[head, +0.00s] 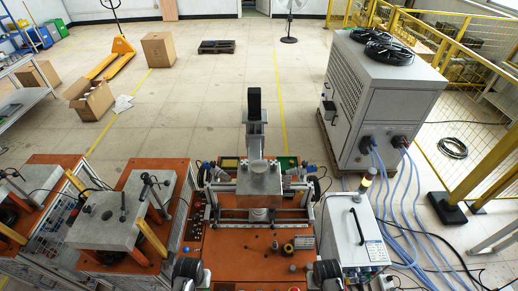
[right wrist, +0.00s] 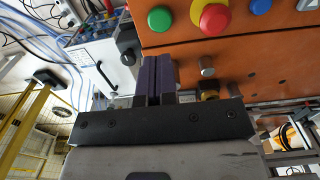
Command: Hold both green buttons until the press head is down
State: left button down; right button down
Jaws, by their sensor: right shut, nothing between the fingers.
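In the right wrist view a round green button (right wrist: 160,18) sits on the orange panel (right wrist: 180,38), beside a red button (right wrist: 215,18) on a yellow ring. My right gripper (right wrist: 155,60) is shut and empty. Its dark fingertips lie just below the green button in the picture, with a visible gap between. The other green button cannot be made out. In the head view the press (head: 260,180) stands on the orange bench (head: 230,245), with a dark cylinder above it. How low its head is cannot be told. My left gripper cannot be seen; only dark arm parts show at the bottom edge.
A blue button (right wrist: 261,6) is right of the red one. A white control box (head: 350,235) with hoses stands right of the bench. A large grey cabinet (head: 375,105) stands behind it. Grey-topped orange stations (head: 125,210) stand at left. Open floor lies behind the press.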

jog(key=shift+r, duration=2.8)
